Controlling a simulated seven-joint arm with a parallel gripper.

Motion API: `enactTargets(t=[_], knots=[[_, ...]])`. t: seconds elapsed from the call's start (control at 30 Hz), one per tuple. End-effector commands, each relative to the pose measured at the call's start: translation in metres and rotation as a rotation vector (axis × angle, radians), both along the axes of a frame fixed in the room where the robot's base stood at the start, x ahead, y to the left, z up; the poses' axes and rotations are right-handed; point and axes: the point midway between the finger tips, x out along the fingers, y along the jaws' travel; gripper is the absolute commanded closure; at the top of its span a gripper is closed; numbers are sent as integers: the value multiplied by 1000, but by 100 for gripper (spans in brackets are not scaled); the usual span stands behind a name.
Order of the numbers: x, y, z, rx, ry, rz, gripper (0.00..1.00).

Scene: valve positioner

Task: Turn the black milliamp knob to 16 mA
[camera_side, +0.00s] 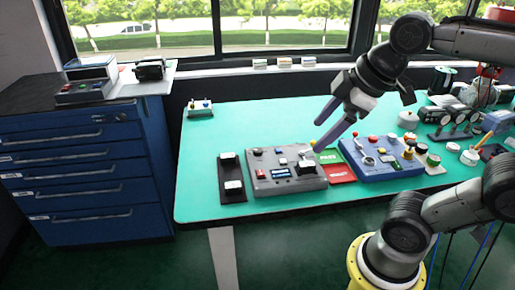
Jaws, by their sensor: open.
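A grey control box (262,187) sits near the front left part of the green table, with a small lit display (281,174) on its top. A black knob-like part (306,169) is at the box's right side; I cannot read its markings or setting, nor confirm that it is the milliamp knob. My gripper (318,137) reaches down from the upper right, its two fingers apart and empty. In the picture, its fingertips are just above and right of the black part. I cannot tell the exact height or whether anything touches.
A black plate with two modules (232,204) lies left of the box. A green pad (328,156) and a red pad (340,173) lie right of it, then a blue panel (378,173) with several buttons. The table's left back is mostly clear (230,130).

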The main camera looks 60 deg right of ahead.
Motion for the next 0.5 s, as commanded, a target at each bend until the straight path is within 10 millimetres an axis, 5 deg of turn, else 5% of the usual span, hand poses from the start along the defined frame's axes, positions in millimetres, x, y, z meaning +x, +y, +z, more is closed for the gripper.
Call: enactTargets(t=[0.3, 0.5], knots=[[99, -26, 47, -174, 90, 270, 26], [175, -60, 45, -241, 175, 408, 26]])
